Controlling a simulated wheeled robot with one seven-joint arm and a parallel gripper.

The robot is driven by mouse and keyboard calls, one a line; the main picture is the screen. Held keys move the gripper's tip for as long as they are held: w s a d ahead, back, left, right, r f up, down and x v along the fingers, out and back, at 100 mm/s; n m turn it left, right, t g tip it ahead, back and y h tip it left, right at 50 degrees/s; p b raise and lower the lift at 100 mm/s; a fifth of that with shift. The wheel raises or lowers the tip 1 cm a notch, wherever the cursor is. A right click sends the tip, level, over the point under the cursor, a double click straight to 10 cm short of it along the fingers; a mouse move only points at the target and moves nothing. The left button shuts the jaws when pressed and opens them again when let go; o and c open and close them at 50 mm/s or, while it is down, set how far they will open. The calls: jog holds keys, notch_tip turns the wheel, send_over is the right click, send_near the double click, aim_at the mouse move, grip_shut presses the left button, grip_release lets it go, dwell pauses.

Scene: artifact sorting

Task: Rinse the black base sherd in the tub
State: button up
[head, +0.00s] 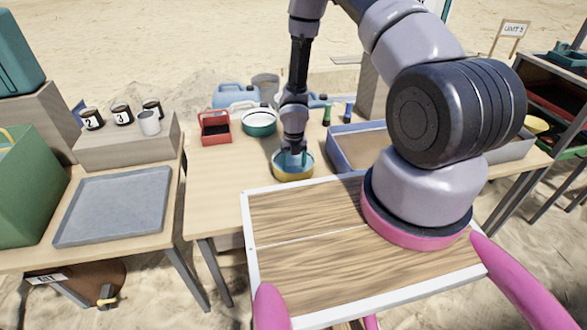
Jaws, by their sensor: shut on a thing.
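My gripper (293,158) points down into a round yellow tub (291,177) with blue inside, on the middle table. Its tips are within or just above the tub's rim; I cannot tell how deep. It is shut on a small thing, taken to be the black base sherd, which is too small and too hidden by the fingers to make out. No other black sherd shows clearly.
A green basin (259,123) and a red caddy (215,128) stand behind the tub. A blue-rimmed tray (345,142) is close on its right. A grey tray (115,205) lies on the left table. My wooden deck is in front.

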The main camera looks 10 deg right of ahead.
jog(key=shift+w+d, duration=0.2)
jog(key=shift+w, duration=1.1)
jog(key=shift+w+d, duration=0.15)
jog(key=shift+w, duration=1.1)
jog(key=shift+r, duration=0.1)
notch_tip(320, 180, up, 8)
notch_tip(320, 180, up, 5)
send_over(292, 164)
jog(key=shift+s, duration=0.1)
dwell(0.6)
jog(key=shift+d, duration=0.1)
